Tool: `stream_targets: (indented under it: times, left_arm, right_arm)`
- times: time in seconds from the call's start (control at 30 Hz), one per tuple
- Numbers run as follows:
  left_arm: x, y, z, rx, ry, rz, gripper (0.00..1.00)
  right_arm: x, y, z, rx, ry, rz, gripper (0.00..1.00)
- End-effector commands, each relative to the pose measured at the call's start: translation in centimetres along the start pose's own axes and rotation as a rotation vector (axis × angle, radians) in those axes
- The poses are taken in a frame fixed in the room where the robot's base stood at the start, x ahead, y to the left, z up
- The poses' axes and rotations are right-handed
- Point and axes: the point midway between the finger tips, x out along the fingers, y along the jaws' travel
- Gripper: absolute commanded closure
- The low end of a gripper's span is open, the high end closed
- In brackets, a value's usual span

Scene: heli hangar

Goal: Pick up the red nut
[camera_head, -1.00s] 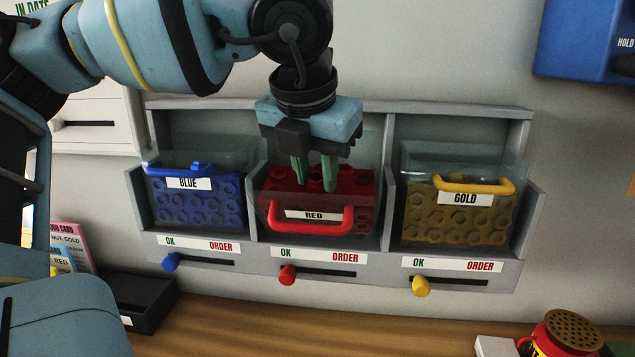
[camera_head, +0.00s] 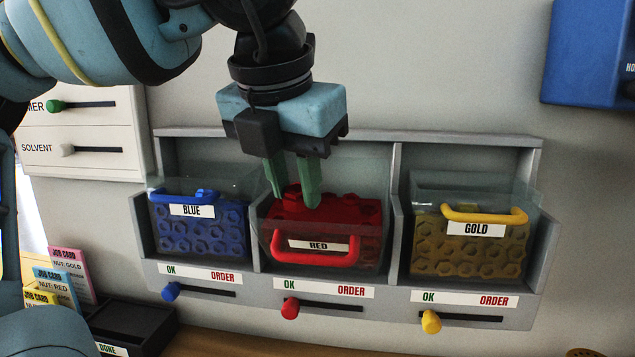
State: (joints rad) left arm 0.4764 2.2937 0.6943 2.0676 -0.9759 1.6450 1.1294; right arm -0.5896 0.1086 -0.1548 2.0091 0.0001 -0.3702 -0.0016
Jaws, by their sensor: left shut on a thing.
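The red bin (camera_head: 375,225) is the middle one of three clear bins in a grey wall rack, with a red handle and a RED label. Several red nuts (camera_head: 350,211) fill it. My left gripper (camera_head: 295,200) reaches down from above, with its green fingertips at the top of the red bin. It is shut on a red nut (camera_head: 293,191), which shows only partly between the fingers and blends with the red nuts behind it. I cannot tell whether the held nut is clear of the others. My right gripper is not in view.
The blue bin (camera_head: 212,237) stands left and the gold bin (camera_head: 455,250) right, with rack dividers between. OK/ORDER sliders sit below. Job cards (camera_head: 57,284) and a black tray (camera_head: 135,322) are at lower left. A blue wall box (camera_head: 590,60) hangs upper right.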

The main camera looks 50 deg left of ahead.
Motion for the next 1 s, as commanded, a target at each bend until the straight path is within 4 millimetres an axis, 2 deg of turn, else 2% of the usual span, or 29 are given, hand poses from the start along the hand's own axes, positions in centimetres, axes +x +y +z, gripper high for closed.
stream_targets:
  times: [0.2, 0.43, 0.6, 0.87, 1.0]
  left_arm:
    - [-2.2, 0.0, -4.4, 0.000, -0.005, 0.002, 0.95]
    - [-4.0, 0.0, -7.6, -0.001, -0.002, 0.001, 0.95]
    - [-4.5, 0.0, -8.6, -0.001, -0.001, 0.000, 0.95]
    - [-5.0, 0.1, -8.8, -0.002, -0.004, -0.001, 0.95]
    - [-7.4, 0.7, -8.8, -0.009, -0.035, -0.010, 0.95]
  right_arm:
    - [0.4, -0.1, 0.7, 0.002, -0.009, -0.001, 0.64]
    - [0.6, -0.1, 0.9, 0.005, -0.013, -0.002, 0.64]
    - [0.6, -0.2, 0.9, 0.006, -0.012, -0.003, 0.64]
    - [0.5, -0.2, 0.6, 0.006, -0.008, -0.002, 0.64]
    - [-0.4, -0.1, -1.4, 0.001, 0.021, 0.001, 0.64]
